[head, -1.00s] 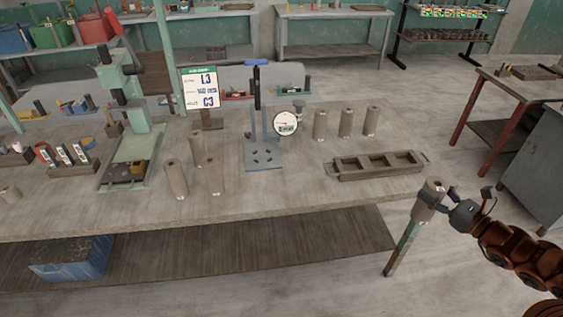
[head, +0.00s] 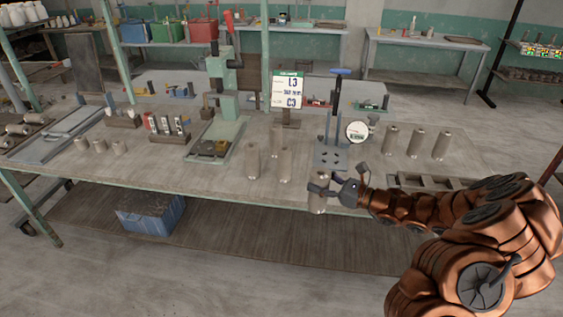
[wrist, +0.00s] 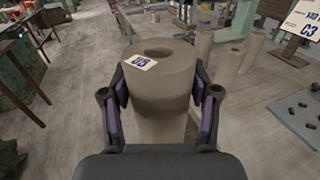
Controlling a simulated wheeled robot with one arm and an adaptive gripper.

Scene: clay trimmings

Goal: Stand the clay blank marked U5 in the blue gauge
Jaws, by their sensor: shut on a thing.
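My gripper (head: 328,187) is shut on a grey-brown clay blank (head: 318,206), a hollow upright cylinder. In the wrist view the blank (wrist: 165,65) stands between the two finger pads, and the tag on its top rim appears to read U5. The blank is at the table's front edge, in front of and slightly left of the blue gauge (head: 328,156). That gauge has a flat plate with holes, upright posts and a blue-topped handle. Its plate (wrist: 300,112) also shows at the right of the wrist view, with no blank on it.
Several similar blanks stand left of the gauge (head: 253,160) and right of it (head: 416,142). A round dial (head: 357,132) is just right of the gauge, and a sign board (head: 287,90) stands behind. A compartment tray (head: 425,181) lies at right, partly behind my arm.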

